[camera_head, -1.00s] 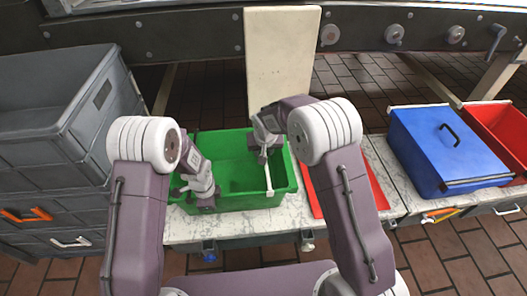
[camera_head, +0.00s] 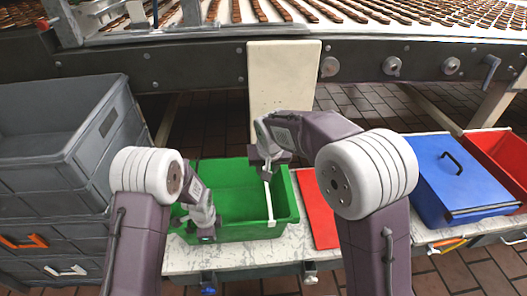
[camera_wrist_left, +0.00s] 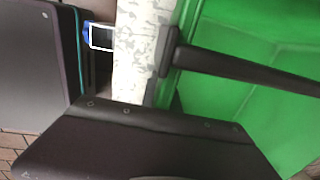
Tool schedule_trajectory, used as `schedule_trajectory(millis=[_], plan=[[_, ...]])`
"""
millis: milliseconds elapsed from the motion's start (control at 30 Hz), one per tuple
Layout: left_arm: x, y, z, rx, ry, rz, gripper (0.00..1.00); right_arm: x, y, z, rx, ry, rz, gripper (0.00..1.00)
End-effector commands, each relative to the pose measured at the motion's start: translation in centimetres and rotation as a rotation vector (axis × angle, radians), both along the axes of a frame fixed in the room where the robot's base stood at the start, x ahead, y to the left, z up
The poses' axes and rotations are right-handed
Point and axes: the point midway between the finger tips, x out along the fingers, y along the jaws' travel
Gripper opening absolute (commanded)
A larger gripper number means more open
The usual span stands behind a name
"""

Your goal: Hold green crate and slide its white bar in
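The green crate (camera_head: 240,232) sits on the speckled bench top in the head view. The white bar (camera_head: 269,208) lies lengthwise near the crate's right side, its near end at the front wall. My right gripper (camera_head: 268,170) is over the bar's far end with its fingers spread apart. It hides that end. My left gripper (camera_head: 187,222) is at the crate's left edge; its opening is hidden in the head view. In the left wrist view a dark finger (camera_wrist_left: 245,70) reaches across the crate's green interior (camera_wrist_left: 240,25). The other finger cannot be made out.
A red lid or tray (camera_head: 318,208) lies right of the crate. A blue box (camera_head: 460,178) and a red crate (camera_head: 500,160) stand farther right. Grey crates (camera_head: 60,150) are stacked at left. A cream panel (camera_head: 280,80) stands behind, before the conveyor (camera_head: 200,62).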

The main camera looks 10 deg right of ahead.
Motion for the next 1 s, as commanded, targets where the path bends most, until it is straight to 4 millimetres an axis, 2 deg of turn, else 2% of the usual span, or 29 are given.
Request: schedule_trajectory(millis=[33,100,467,1000], plan=[[0.0,0.0,0.0,0.000,0.001,0.000,0.17,0.0,0.0,0.0,0.000,0.000,0.000,0.33],[0.0,0.0,0.0,0.000,0.001,0.000,0.33,0.0,0.0,0.0,0.000,0.000,0.000,0.33],[0.0,0.0,0.4,0.000,0.000,0.000,0.33,0.0,0.0,0.4,0.000,0.000,0.000,0.33],[-0.7,0.0,6.9,0.000,0.001,0.001,0.33,0.0,0.0,7.1,0.000,0.000,0.000,0.33]])
